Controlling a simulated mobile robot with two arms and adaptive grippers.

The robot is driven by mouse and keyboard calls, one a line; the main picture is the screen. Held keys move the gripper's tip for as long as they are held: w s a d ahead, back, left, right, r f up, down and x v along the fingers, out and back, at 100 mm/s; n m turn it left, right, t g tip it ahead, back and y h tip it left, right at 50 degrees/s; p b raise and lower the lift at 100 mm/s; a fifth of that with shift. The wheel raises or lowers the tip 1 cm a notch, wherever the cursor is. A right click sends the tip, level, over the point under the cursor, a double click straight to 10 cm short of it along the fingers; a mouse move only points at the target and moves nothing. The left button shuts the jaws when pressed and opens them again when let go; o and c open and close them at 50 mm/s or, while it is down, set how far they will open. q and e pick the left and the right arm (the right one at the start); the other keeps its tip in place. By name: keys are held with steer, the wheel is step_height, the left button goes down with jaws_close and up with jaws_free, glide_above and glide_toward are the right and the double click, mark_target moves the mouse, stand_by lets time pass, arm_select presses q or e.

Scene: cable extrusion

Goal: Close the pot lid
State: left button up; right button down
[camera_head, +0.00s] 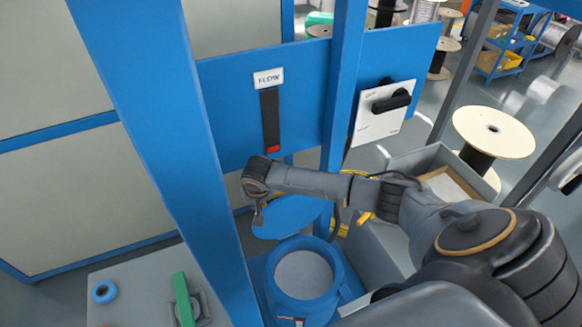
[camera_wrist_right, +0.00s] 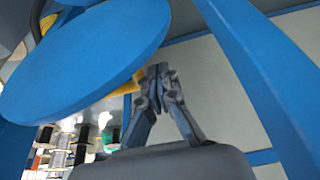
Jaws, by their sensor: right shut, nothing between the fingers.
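The blue pot (camera_head: 336,268) stands open at the lower middle of the head view, with pale grey material inside. Its round blue lid (camera_head: 290,218) is raised above the pot's far side, apart from the rim. In the right wrist view the lid (camera_wrist_right: 85,62) fills the upper left as a large tilted disc. My right gripper (camera_head: 257,222) points down at the lid's left edge. In the wrist view its fingertips (camera_wrist_right: 158,70) meet, empty, just right of the lid's edge. I cannot tell if they touch it. My left gripper is not in view.
A blue upright post (camera_head: 165,130) stands left of the pot and another post (camera_head: 345,80) behind it. A blue panel with a FLOW gauge (camera_head: 270,120) and a black rotary switch (camera_head: 391,102) is behind. A grey table (camera_head: 140,277) with a green handle is at lower left.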

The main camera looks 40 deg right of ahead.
step_height(320, 180, down, 4)
steer(key=shift+r+b, duration=0.15)
steer(key=shift+b, duration=0.5)
